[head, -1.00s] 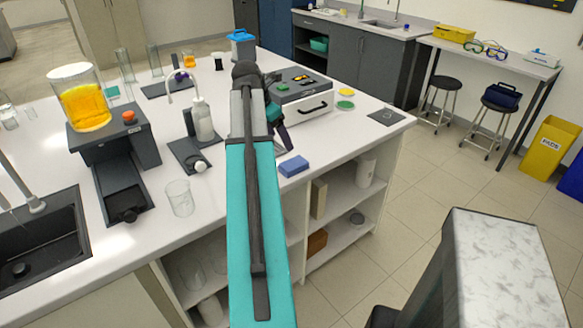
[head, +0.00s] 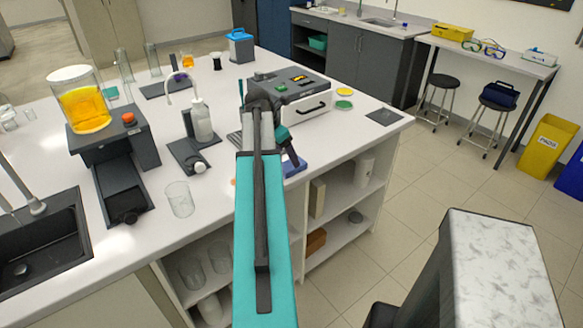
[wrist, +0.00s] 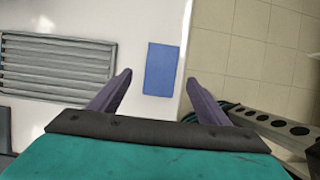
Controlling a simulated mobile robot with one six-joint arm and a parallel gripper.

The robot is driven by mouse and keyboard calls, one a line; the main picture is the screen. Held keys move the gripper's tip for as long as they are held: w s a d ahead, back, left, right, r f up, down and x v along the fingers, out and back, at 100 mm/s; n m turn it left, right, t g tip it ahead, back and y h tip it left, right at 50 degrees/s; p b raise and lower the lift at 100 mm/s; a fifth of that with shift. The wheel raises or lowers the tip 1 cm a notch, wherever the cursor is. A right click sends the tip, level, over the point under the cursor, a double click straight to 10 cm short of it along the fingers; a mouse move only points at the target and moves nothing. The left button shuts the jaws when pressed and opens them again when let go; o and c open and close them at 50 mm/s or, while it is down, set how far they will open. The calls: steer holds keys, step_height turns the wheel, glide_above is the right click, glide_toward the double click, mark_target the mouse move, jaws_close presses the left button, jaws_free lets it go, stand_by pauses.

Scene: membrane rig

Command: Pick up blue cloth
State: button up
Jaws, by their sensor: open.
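The blue cloth (head: 293,167) is a small folded blue block on the white bench top, close to the bench's front edge. In the wrist view the blue cloth (wrist: 162,69) lies flat, beyond my fingertips and between their lines. My gripper (wrist: 160,82) is open with nothing between its two dark purple fingers. In the head view my gripper (head: 288,147) is just above the cloth and hides part of it. I cannot tell the exact height between them.
A wash bottle (head: 202,122) and an empty beaker (head: 180,199) stand to the left. In the wrist view a grey slatted vent (wrist: 58,65) lies left of the cloth. The bench edge drops to tiled floor at right.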

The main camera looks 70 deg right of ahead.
mark_target(291, 164)
steer(key=shift+f, duration=0.1)
stand_by(0.3)
steer(key=shift+p+x, duration=1)
steer(key=shift+x, duration=1.55)
steer(key=c, duration=1.1)
steer(key=shift+r, duration=0.2)
steer(key=shift+c, duration=0.2)
steer(key=shift+r+b, duration=0.75)
steer(key=shift+r, duration=0.85)
steer(key=s+a+r+b, duration=0.1)
steer(key=s+a+b, duration=0.3)
steer(key=a, duration=0.8)
steer(key=shift+s, duration=0.9)
steer(key=shift+a+b, duration=0.2)
steer(key=shift+b, duration=0.4)
